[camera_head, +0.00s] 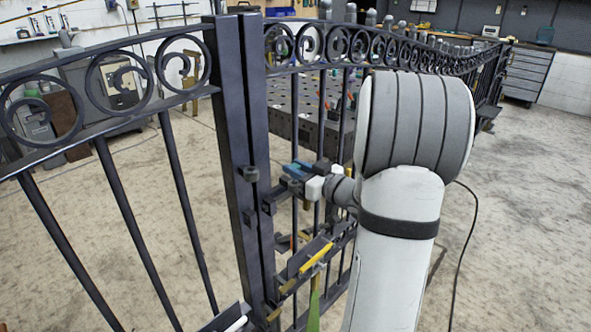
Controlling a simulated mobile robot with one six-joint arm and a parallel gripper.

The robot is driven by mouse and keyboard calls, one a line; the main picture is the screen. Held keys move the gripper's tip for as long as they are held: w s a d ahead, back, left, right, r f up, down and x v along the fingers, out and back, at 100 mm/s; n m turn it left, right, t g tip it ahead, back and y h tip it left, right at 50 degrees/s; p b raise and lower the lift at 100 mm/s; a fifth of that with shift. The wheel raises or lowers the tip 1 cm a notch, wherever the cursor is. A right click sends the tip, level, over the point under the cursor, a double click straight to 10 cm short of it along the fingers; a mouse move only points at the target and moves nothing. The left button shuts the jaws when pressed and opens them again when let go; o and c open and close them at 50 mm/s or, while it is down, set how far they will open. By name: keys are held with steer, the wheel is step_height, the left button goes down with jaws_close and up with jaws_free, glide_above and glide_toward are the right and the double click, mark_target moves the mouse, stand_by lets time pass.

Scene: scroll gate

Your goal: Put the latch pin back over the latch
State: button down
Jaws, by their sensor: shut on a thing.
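The black scroll gate (231,130) stands upright, with two dark posts side by side near the picture's middle. Small dark latch blocks (250,174) sit on the posts at mid height. My gripper (290,183) is just right of these posts, beside the latch blocks. It is shut on a small dark piece that appears to be the latch pin; the jaws hide most of it. A blue part (297,168) shows at the jaws. I cannot tell whether the pin touches the latch.
A yellow tool (316,257) lies on a dark ledge below my gripper, with a green strip (314,312) under it. A perforated dark table (300,100) with clamps stands behind the gate.

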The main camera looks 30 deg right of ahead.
steer(key=shift+f+b, duration=0.9)
steer(key=shift+f, duration=0.2)
stand_by(0.3)
steer(key=c, duration=1.1)
jaws_free()
steer(key=v, duration=0.8)
steer(key=shift+r, duration=0.1)
